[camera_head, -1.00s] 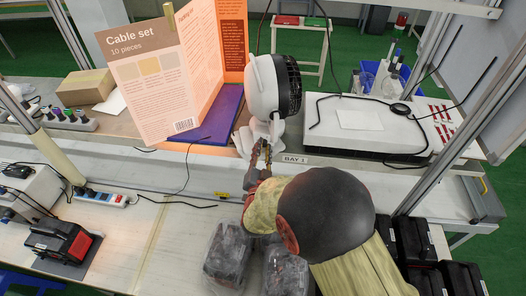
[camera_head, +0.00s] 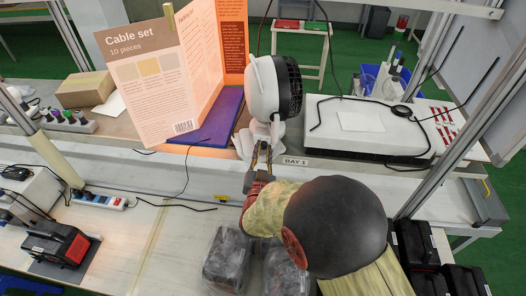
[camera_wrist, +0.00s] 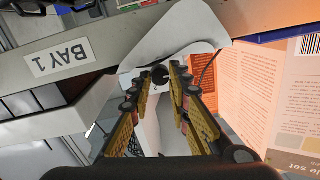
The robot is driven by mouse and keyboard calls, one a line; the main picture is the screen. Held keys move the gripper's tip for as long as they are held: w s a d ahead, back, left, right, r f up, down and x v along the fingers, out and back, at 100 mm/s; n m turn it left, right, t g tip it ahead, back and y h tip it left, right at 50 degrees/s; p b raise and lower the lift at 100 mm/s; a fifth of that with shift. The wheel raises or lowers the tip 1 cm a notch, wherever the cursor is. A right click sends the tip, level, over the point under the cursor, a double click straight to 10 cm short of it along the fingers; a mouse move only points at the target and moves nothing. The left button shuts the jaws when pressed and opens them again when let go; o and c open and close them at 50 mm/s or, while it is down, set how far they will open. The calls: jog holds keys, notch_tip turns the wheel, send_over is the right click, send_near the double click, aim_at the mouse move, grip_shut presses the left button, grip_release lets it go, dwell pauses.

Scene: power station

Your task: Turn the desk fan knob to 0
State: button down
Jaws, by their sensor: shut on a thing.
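The white desk fan (camera_head: 262,95) with a dark grille stands on the raised back shelf, beside the folding card. Its white base (camera_wrist: 178,40) fills the upper middle of the wrist view. The dark round knob (camera_wrist: 160,75) sits low on the base's front. My gripper (camera_head: 262,150) is at the front of the fan base. In the wrist view its two fingers (camera_wrist: 155,82) flank the knob, with the tips close around it, and they are shut on it. The knob's marks are too small to read, so I cannot tell its setting.
A "BAY 1" label (camera_head: 295,161) is on the shelf edge. A white flat-topped unit (camera_head: 365,125) is to the right. Clear bags (camera_head: 228,255) lie below my arm.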

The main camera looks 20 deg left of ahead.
jog(key=c, duration=1.9)
grip_release()
jog(key=v, duration=1.2)
jog(key=shift+a, duration=0.1)
